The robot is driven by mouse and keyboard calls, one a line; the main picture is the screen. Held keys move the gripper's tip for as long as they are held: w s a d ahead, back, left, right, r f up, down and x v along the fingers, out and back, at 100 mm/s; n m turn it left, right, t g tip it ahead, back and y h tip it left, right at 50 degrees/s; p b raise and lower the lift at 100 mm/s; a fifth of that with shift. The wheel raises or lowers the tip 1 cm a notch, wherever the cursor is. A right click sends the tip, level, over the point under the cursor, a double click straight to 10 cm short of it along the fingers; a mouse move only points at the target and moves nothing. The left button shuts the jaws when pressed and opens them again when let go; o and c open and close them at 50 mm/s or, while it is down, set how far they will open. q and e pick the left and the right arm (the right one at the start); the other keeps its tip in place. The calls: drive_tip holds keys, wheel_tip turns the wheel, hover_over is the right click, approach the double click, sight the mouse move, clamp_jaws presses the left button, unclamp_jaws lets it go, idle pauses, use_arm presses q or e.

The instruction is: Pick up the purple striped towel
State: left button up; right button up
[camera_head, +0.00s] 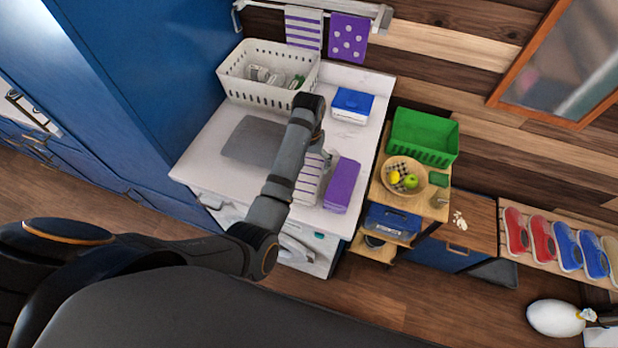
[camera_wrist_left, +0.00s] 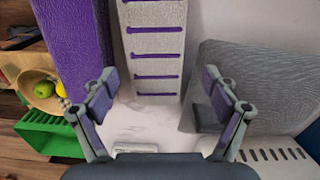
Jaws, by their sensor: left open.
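The folded towel, white with purple stripes (camera_head: 308,186), lies on the white countertop, next to a folded plain purple towel (camera_head: 343,184). In the left wrist view, the striped towel (camera_wrist_left: 156,50) extends up from between my fingers, with the purple towel (camera_wrist_left: 75,40) to its left. My left gripper (camera_head: 325,158) is over the far end of the striped towel, partly hiding it. It also shows in the left wrist view (camera_wrist_left: 161,95), open, with its two fingers apart on either side of the towel's end and nothing held. I cannot tell the exact height gap. My right gripper is not seen.
A grey folded cloth (camera_head: 252,141) lies left of the towels. A white basket (camera_head: 268,75) and a blue-lidded box (camera_head: 352,105) stand at the back. A striped towel (camera_head: 303,27) and a dotted one (camera_head: 348,38) hang from a rail. A shelf with a fruit bowl (camera_head: 418,183) stands right.

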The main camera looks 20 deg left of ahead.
sight(309, 173)
use_arm(q)
drive_tip(key=shift+f, duration=0.1)
drive_tip(key=shift+d+f, duration=0.1)
drive_tip(key=shift+f, duration=0.05)
drive_tip(key=f+p, duration=0.1)
drive_tip(key=f, duration=0.1)
drive_tip(key=f+p, duration=0.1)
drive_tip(key=f, duration=0.1)
drive_tip(key=shift+s+d, duration=0.15)
drive_tip(key=shift+s, duration=0.25)
drive_tip(key=shift+w+f, duration=0.1)
drive_tip(key=shift+f, duration=0.35)
drive_tip(key=c, duration=1.4)
drive_tip(key=shift+o, duration=0.2)
